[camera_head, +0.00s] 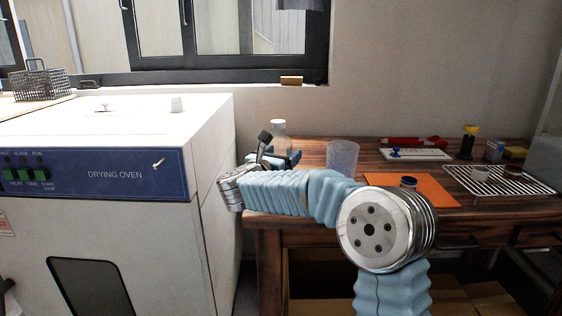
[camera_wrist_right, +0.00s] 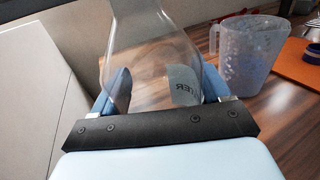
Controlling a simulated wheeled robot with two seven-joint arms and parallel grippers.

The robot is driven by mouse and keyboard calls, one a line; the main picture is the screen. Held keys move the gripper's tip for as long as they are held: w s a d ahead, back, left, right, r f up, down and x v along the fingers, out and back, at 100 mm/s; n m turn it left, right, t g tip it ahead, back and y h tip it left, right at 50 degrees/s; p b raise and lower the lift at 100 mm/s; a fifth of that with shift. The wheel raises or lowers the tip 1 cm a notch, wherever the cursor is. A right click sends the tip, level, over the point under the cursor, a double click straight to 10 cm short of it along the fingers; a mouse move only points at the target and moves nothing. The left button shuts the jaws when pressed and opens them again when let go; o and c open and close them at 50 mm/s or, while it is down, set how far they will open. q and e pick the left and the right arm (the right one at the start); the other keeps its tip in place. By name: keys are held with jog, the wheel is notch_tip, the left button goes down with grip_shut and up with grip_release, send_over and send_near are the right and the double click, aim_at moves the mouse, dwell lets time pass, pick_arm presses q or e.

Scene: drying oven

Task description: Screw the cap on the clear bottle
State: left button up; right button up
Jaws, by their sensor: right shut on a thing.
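The clear bottle (camera_head: 279,142) stands at the left back of the wooden table, partly hidden behind my right arm. In the right wrist view the clear bottle (camera_wrist_right: 150,50) is between the two blue fingers, with printed lettering on its glass; its top is cut off. My right gripper (camera_wrist_right: 160,90) is shut on the bottle's body. In the head view my right gripper (camera_head: 283,160) is mostly hidden by my arm. A small round blue-rimmed item (camera_head: 408,182) lies on the orange mat; I cannot tell whether it is the cap. My left gripper is not in view.
A clear beaker (camera_head: 342,157) stands right of the bottle. Further right are the orange mat (camera_head: 440,198), a white tray (camera_head: 415,154), red tools (camera_head: 400,140) and a wire rack (camera_head: 535,187) with small items. The drying oven (camera_head: 215,140) stands close on the left.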

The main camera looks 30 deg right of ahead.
aim_at(282, 146)
jog(key=s+r, duration=0.1)
jog(key=r, duration=0.1)
jog(key=s+a+r, duration=0.1)
jog(key=r, duration=0.1)
jog(key=s+a+r, duration=0.1)
jog(key=s+r, duration=0.1)
jog(key=r, duration=0.1)
jog(key=shift+s+a+r+b, duration=0.1)
jog(key=shift+a+b, duration=0.15)
jog(key=shift+b, duration=0.15)
jog(key=s+a+r+b, duration=0.1)
jog(key=s+a+r, duration=0.3)
jog(key=s, duration=0.4)
jog(key=shift+a, duration=0.3)
jog(key=o, duration=0.5)
jog(key=c, duration=0.8)
